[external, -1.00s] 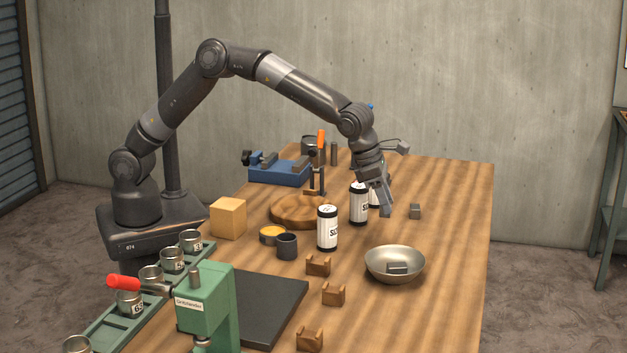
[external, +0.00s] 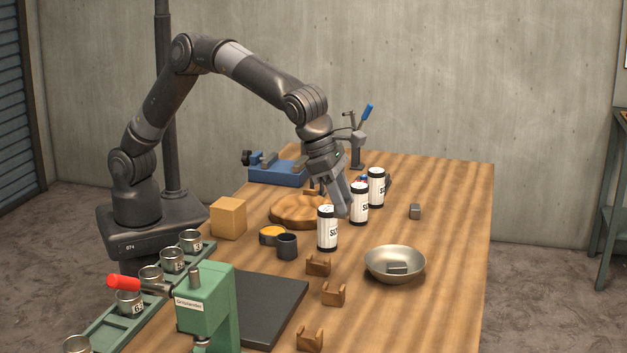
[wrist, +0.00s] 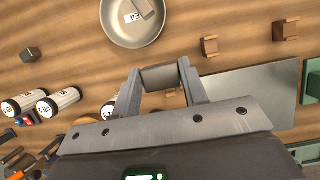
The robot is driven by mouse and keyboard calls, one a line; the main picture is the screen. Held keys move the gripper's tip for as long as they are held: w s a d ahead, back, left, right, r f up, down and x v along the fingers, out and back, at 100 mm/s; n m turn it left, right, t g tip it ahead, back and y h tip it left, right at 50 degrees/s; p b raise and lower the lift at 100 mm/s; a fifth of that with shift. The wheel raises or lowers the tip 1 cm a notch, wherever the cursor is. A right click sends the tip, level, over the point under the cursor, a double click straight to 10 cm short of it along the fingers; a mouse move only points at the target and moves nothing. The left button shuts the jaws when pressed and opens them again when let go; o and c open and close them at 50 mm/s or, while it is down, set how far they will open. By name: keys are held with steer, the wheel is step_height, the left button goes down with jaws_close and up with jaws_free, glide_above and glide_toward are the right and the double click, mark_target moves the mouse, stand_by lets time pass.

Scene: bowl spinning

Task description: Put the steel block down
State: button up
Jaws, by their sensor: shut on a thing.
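My gripper (external: 343,207) is above the table, behind and right of the nearest white can in the external view. In the wrist view, my gripper (wrist: 160,76) is shut on a grey steel block (wrist: 163,78), which spans the space between the fingertips. The held block cannot be made out clearly in the external view. A second small grey block (external: 415,211) stands on the bare table to the right; it also shows in the wrist view (wrist: 30,54). Another grey block (external: 397,268) lies in the metal bowl (external: 378,262).
Several white cans (external: 327,229) stand in a row close to my gripper. Wooden cradles (external: 333,294), a dark plate (external: 268,308) and a green press (external: 207,300) are nearer the front. A round wooden board (external: 290,211) lies left. The table's right side is mostly clear.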

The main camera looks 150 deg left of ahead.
steer(key=shift+a+f, duration=5.2)
steer(key=shift+a, duration=0.15)
steer(key=shift+f, duration=0.1)
steer(key=shift+f, duration=0.55)
steer(key=o, duration=1.1)
steer(key=shift+o, duration=0.2)
steer(key=shift+r, duration=0.15)
